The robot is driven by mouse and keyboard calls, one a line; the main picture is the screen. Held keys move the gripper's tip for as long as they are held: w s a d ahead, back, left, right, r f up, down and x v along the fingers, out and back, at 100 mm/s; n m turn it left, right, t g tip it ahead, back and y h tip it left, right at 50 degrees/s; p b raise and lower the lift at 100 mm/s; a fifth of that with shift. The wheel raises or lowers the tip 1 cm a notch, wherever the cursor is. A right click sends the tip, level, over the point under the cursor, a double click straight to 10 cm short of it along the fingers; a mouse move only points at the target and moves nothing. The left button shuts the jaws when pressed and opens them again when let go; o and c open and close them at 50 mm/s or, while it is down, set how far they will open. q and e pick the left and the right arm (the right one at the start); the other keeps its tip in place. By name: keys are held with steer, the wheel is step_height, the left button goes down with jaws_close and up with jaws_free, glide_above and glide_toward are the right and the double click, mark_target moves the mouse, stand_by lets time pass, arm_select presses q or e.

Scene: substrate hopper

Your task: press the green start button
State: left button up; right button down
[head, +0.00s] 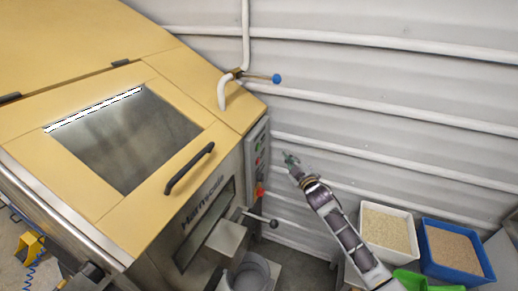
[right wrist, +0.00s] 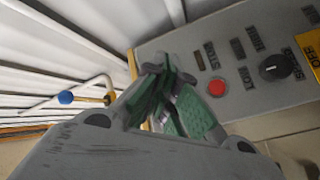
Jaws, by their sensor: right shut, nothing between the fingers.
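The grey control panel (head: 255,150) is on the right side of the yellow and steel machine. A small green spot, apparently the green start button (head: 258,161), shows on it in the head view. My right gripper (head: 289,157) is shut and empty, just right of the panel, with a visible gap in the head view. In the right wrist view the green-padded fingers (right wrist: 165,95) lie in front of the panel's end (right wrist: 180,45), near a red button (right wrist: 216,87). I cannot pick out the green button there; the fingers may hide it.
A black knob (right wrist: 275,67) and a yellow plate (right wrist: 311,45) are also on the panel. A blue-tipped valve handle (head: 276,78) sticks out above. A ball-ended lever (head: 260,218) is below. White (head: 368,208) and blue (head: 426,232) bins stand at right.

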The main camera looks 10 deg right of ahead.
mark_target(259, 147)
arm_select(q)
steer(key=a+f+b, duration=0.2)
steer(key=f+b, duration=0.1)
steer(key=shift+w+a, duration=0.25)
steer(key=shift+w, duration=0.15)
arm_select(e)
steer(key=w+a, duration=0.4)
steer(key=a, duration=0.3)
steer(key=shift+w, duration=0.3)
arm_select(q)
steer(key=shift+d, duration=0.35)
steer(key=shift+d, duration=0.25)
steer(key=shift+a, duration=0.35)
arm_select(e)
steer(key=shift+w+a, duration=0.25)
steer(key=shift+a, duration=0.05)
arm_select(q)
steer(key=shift+d, duration=0.3)
